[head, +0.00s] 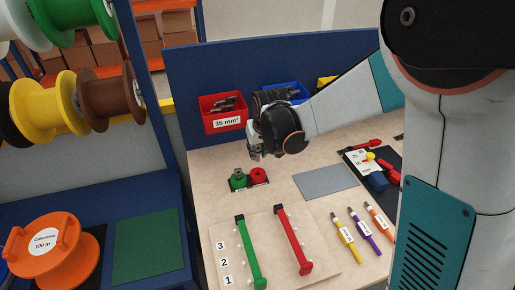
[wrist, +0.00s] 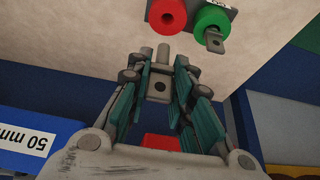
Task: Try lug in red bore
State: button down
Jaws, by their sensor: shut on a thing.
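The red bore (head: 258,176) stands beside the green bore (head: 238,181) on a small dark plate on the bench. In the wrist view the red bore (wrist: 166,17) shows an open dark hole. The green bore (wrist: 211,24) there has a grey lug (wrist: 215,43) standing in it, its flat holed tongue up. My gripper (head: 254,153) is above and behind the bores. In the wrist view my gripper (wrist: 163,70) is shut on another grey lug (wrist: 160,84), gripping its holed tongue. Its barrel points towards the bench, apart from the red bore.
A red bin (head: 224,112) labelled 35 mm² with lugs hangs on the blue back panel. A board (head: 275,252) with green and red bars stands in front. A grey mat (head: 325,182) and several coloured marked tools (head: 363,230) lie to the right.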

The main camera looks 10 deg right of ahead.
aim_at(258, 159)
jog(key=shift+s+f, duration=0.1)
jog(key=shift+f, duration=0.05)
jog(key=shift+f+b, duration=2.15)
jog(key=shift+f, duration=0.4)
jog(key=shift+f+b, duration=1.25)
jog(key=shift+f, duration=0.1)
dwell(0.7)
jog(key=c, duration=1.3)
grip_release()
jog(key=shift+c, duration=0.2)
jog(key=shift+r, duration=0.1)
jog(key=a+v, duration=0.1)
jog(key=v, duration=1.1)
jog(key=shift+d, duration=0.45)
jog(key=shift+s, duration=0.15)
